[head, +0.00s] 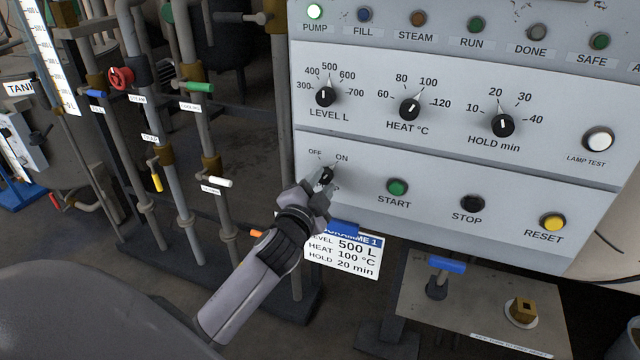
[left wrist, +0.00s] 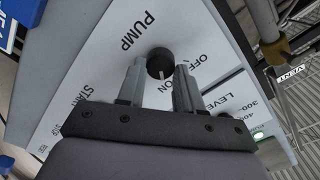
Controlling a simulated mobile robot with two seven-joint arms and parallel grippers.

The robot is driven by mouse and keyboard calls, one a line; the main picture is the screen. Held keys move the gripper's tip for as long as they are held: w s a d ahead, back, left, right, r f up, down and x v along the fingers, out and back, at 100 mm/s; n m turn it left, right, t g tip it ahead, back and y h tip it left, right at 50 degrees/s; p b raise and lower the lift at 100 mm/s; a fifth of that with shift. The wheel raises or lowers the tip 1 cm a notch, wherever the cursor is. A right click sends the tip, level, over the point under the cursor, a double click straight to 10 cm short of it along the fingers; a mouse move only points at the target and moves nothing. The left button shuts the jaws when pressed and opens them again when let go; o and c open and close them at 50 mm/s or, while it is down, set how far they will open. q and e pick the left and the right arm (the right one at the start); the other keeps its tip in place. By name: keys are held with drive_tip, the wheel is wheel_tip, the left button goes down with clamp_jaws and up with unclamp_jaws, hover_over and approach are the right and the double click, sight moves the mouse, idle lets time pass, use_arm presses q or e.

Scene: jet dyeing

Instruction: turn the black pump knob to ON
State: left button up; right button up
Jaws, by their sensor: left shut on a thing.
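The black pump knob (head: 326,174) sits on the lower left of the grey control panel, under the OFF and ON marks. In the left wrist view the knob (left wrist: 160,62) lies between my fingertips, and its white pointer line faces the ON mark. My left gripper (head: 321,182) is shut on the knob and partly hides it and the PUMP label in the head view. The gripper also shows in the left wrist view (left wrist: 159,76). The green PUMP lamp (head: 315,12) at the panel's top left glows brightly. My right gripper is not in view.
The START button (head: 397,187), STOP button (head: 471,203) and RESET button (head: 553,222) lie right of the knob. Above it is the LEVEL dial (head: 325,97). A programme card (head: 343,256) hangs below. Pipes with valves (head: 198,87) stand at left.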

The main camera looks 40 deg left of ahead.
use_arm(q)
drive_tip(key=o, duration=1)
drive_tip(key=shift+o, duration=0.2)
drive_tip(key=v, duration=0.7)
drive_tip(key=s+d+f+n+g+h+p, duration=0.1)
drive_tip(key=s+d+f+n+g+h, duration=0.2)
drive_tip(key=s+d+f, duration=0.3)
drive_tip(key=s+d+f+n+g+h+p, duration=0.1)
drive_tip(key=s+d+f+n+g+h, duration=0.2)
drive_tip(key=s+f, duration=0.9)
drive_tip(key=d+f+g, duration=0.1)
drive_tip(key=d+f, duration=0.2)
